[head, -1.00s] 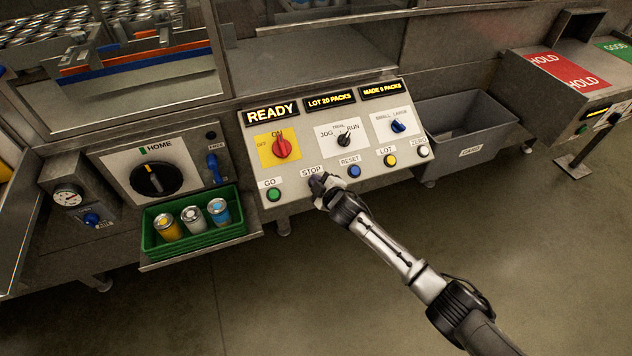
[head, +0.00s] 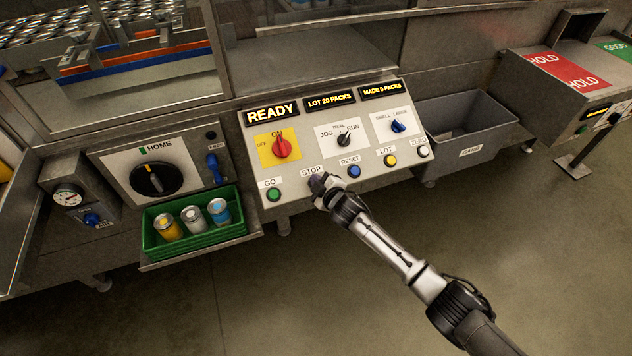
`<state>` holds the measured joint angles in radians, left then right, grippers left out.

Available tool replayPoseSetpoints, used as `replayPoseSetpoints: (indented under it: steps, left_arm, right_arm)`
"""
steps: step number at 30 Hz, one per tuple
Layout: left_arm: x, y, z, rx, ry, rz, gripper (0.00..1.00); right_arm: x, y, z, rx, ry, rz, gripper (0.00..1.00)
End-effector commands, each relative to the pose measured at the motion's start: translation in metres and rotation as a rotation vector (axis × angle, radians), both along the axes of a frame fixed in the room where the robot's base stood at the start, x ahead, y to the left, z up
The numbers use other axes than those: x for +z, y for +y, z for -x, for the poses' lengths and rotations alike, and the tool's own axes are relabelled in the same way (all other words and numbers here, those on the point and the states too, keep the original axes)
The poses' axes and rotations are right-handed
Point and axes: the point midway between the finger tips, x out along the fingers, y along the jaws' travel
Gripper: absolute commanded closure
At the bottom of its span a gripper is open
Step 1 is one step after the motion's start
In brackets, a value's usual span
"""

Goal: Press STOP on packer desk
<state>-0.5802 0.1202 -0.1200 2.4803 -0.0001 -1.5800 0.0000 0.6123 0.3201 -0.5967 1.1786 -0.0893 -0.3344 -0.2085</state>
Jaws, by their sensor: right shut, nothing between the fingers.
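The packer desk (head: 300,190) is a pale sloped panel in the middle of the view. Its displays read READY, LOT 20 PACKS and MADE 9 PACKS. The STOP label (head: 311,170) shows on the lower row, between the green GO button (head: 273,195) and the blue RESET button (head: 354,171). My right gripper (head: 318,183) is shut and empty, with its tips just below the STOP label. It hides the STOP button, and I cannot tell whether the tips touch it. My left gripper is not in view.
A red rotary switch (head: 281,147) on yellow, a JOG/RUN selector (head: 344,139) and a blue knob (head: 398,126) sit above. A green tray (head: 190,246) with three cans is at the left. A grey bin (head: 478,137) stands at the right. The floor in front is clear.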

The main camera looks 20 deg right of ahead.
Motion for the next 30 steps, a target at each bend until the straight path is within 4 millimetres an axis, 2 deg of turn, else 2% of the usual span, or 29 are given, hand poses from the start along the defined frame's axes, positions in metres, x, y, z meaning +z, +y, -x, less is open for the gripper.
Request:
replayPoseSetpoints:
  steps: [30]
  left_arm:
    - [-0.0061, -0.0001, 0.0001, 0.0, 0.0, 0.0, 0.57]
  right_arm:
    - [-0.008, 0.0001, -0.0047, 0.0, 0.0, 0.0, 1.0]
